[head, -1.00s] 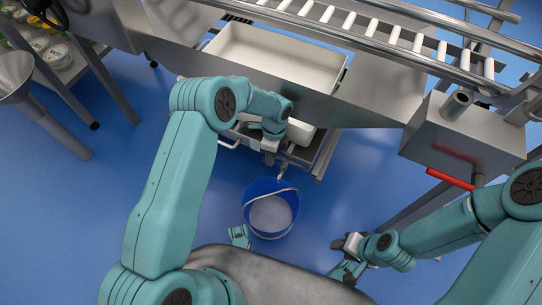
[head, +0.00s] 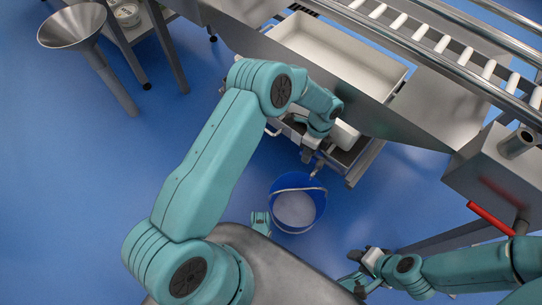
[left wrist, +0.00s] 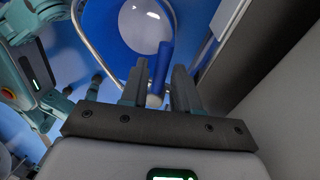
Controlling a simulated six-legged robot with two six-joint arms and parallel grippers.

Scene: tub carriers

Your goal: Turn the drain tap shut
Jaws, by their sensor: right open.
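The drain tap (head: 318,169) is a small metal spout low at the front of the tub stand, above a blue bucket (head: 322,205). My right gripper (head: 358,275) is open and empty, low at the right of the bucket.
A white tub (head: 340,55) stands in the metal frame behind the tap, with a roller conveyor (head: 425,40) beyond. A metal box with a red handle (head: 492,220) is at the right. A funnel (head: 75,27) is at the upper left. Blue floor is clear at the left.

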